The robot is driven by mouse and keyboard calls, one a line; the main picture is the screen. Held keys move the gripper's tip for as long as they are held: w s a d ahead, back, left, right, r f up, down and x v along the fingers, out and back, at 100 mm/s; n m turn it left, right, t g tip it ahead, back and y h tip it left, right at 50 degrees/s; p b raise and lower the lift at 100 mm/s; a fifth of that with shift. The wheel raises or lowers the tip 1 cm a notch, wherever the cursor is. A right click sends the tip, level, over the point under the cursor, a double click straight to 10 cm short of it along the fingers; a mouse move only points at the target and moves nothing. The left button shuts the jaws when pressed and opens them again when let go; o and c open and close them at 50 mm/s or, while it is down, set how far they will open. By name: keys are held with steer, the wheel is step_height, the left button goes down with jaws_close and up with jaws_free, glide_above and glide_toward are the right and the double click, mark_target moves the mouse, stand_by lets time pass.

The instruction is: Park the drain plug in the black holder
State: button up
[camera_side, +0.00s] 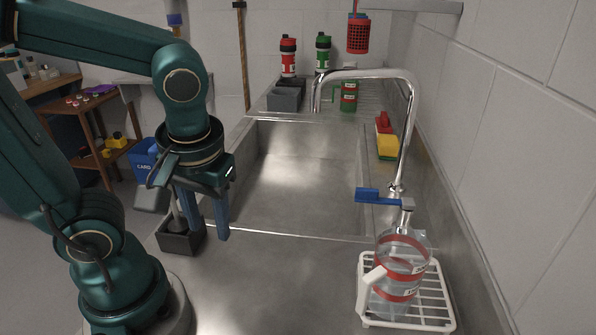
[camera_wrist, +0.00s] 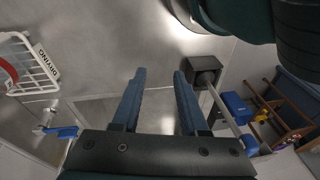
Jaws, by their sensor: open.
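A black square holder (camera_side: 181,240) stands on the steel counter at the front left of the sink; it also shows in the wrist view (camera_wrist: 212,72). A grey rod-like piece stands in it, its shaft (camera_wrist: 228,108) running toward the camera in the wrist view; it looks like the drain plug with its handle, but I cannot be sure. My gripper (camera_side: 210,238) is open, with two blue fingers pointing down just right of the rod in the side view. In the wrist view the gap between the fingertips (camera_wrist: 160,74) is empty, and the holder lies to their right.
The steel sink basin (camera_side: 300,172) lies behind the gripper. The tap (camera_side: 411,130) arches over it, with a blue lever (camera_side: 372,195). A clear jug (camera_side: 405,262) stands on a white drying rack (camera_side: 448,318).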

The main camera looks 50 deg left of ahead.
steer(key=shift+w+d+r+m+t+h, duration=0.5)
steer(key=shift+m+t, duration=0.35)
steer(key=shift+m, duration=0.4)
steer(key=shift+w+d+r+m+t+h, duration=0.35)
steer(key=shift+d+r+m+t, duration=0.2)
steer(key=shift+m+t, duration=0.55)
steer(key=shift+w+d+r+m+t+h, duration=0.4)
steer(key=shift+w+r+m+t, duration=0.2)
steer(key=shift+m, duration=0.85)
